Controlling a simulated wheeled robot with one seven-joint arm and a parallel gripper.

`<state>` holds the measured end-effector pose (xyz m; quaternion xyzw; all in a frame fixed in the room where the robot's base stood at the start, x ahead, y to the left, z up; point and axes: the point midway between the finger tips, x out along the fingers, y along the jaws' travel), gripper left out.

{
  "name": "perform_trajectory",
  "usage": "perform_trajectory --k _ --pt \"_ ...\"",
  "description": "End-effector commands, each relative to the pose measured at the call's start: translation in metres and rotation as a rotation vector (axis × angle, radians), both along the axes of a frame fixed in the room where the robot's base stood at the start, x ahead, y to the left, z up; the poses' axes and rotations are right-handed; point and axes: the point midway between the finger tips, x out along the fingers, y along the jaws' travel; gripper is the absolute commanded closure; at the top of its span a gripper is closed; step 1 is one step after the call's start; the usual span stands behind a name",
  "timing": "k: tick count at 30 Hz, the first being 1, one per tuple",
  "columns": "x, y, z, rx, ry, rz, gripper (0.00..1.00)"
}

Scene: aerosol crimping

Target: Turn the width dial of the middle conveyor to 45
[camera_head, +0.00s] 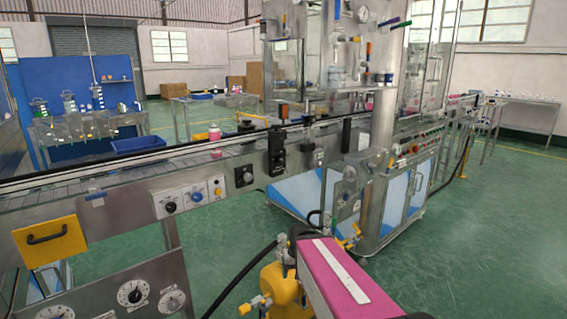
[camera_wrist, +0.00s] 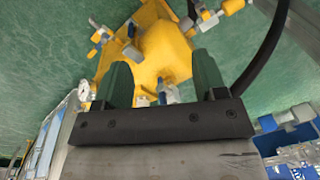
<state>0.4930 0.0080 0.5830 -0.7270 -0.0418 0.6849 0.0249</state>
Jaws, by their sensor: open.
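No dial lies between the fingers.
A yellow fitting with valves (camera_head: 285,290) stands at the bottom of the head view; yellow equipment (camera_wrist: 165,48) shows beyond my fingers. A black hose (camera_head: 240,280) curves beside it. A yellow plate with a handle (camera_head: 50,242) is on the conveyor side. Green floor is clear at right.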

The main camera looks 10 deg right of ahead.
Motion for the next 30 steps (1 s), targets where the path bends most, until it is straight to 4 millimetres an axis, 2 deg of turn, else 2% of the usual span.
perform_trajectory --k 5,8,13,18,21,24,27,30 --pt "0.045 0.013 0.035 0.203 -0.167 0.045 0.35" --pt "0.075 0.018 0.065 0.324 -0.299 0.07 0.35" --pt "0.126 0.014 0.132 0.5 -0.576 0.091 0.35" --pt "0.17 -0.009 0.21 0.616 -0.878 0.073 0.35" --pt "0.188 -0.028 0.254 0.655 -1.04 0.047 0.35" --pt "0.2 -0.046 0.288 0.674 -1.167 0.016 0.35" --pt "0.206 -0.059 0.312 0.681 -1.252 -0.009 0.35" --pt "0.209 -0.066 0.323 0.685 -1.295 -0.023 0.35"
